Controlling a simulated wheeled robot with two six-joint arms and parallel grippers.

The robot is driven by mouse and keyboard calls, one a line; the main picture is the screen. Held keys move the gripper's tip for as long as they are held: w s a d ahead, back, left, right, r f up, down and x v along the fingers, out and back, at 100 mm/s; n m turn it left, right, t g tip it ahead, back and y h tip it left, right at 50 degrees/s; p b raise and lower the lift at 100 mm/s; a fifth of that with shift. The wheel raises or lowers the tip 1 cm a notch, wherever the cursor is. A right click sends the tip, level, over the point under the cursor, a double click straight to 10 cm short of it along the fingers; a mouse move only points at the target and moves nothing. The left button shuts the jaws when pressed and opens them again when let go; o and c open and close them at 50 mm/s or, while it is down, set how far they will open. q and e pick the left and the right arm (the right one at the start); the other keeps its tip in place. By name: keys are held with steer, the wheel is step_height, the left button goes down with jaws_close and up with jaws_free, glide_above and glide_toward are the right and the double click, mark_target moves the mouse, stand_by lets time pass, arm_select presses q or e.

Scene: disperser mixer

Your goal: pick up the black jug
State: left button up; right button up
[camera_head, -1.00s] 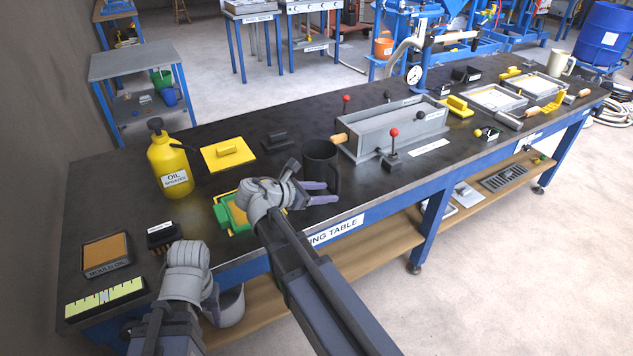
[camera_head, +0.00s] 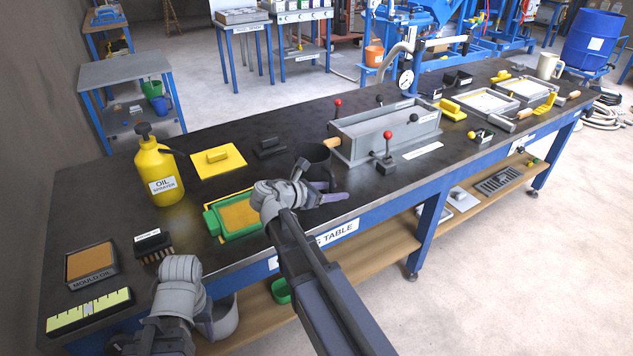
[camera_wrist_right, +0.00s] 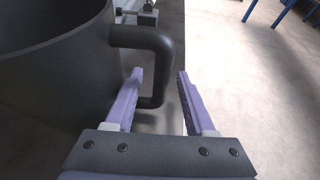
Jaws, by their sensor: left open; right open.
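The black jug (camera_head: 313,157) stands on the dark table, partly hidden behind my right wrist in the head view. In the right wrist view the jug (camera_wrist_right: 50,75) fills the left side, with its handle (camera_wrist_right: 155,45) pointing right. My right gripper (camera_head: 328,192) is open at the jug's handle side.
A green-framed tray (camera_head: 236,215) lies left of my right wrist. A grey trough (camera_head: 385,132) with red-knobbed levers stands right of the jug. A yellow oil sprayer (camera_head: 157,172) and a yellow float (camera_head: 217,160) are further left. The table's front edge is close to the jug.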

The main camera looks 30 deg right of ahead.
steer(key=shift+x, duration=1.15)
steer(key=shift+c, duration=0.3)
jaws_close()
